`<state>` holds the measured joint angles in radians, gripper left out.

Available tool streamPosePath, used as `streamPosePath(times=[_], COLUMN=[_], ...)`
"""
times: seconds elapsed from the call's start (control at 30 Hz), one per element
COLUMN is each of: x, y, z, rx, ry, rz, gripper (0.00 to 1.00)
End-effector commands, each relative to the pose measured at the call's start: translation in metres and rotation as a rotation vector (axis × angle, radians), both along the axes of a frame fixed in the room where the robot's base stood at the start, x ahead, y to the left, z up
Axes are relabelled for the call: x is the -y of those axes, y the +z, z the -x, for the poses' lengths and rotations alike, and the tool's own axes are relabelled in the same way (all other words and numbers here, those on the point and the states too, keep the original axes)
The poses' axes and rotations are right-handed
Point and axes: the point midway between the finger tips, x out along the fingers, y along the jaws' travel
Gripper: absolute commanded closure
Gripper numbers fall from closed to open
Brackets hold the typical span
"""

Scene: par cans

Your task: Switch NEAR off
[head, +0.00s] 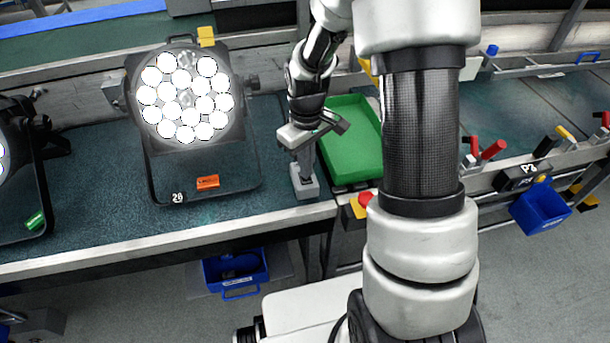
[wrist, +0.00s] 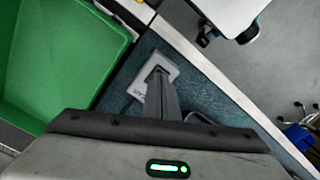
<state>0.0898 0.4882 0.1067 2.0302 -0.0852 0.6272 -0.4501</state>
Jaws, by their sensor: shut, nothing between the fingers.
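A black par can (head: 152,168) stands on the bench at the left in the head view. Its round face of several white lamps is lit. It has an orange label and the number 20. A small light-grey box (head: 306,190) sits near the bench's front edge, right of the par can. It also shows in the wrist view (wrist: 136,88), with lettering too small to read. My gripper (head: 301,168) is shut and empty, pointing down over the grey box. In the wrist view its fingertips (wrist: 158,72) overlap the box and hide part of its top. I cannot tell whether they touch.
A green tray (head: 352,140) lies close to the right of my gripper. A second par can (head: 22,200) with a green label stands at the left edge, partly cut off. A blue bin (head: 540,212) hangs at the right. Bare bench lies between the lit par can and the box.

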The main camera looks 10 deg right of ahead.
Motion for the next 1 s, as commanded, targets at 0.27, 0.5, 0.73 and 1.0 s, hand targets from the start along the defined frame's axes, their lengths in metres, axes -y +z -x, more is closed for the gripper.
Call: streamPosePath(times=[0.27, 0.5, 0.73, 1.0], x=[0.0, 0.0, 0.0, 0.0], y=[0.0, -0.0004, -0.0035, -0.0077], z=[0.0, 0.0, 0.0, 0.0001], rx=[0.0, 0.0, 0.0, 0.0], ry=[0.0, 0.0, 0.0, 0.0], rz=[0.0, 0.0, 0.0, 0.0], gripper=[1.0, 1.0, 1.0, 1.0])
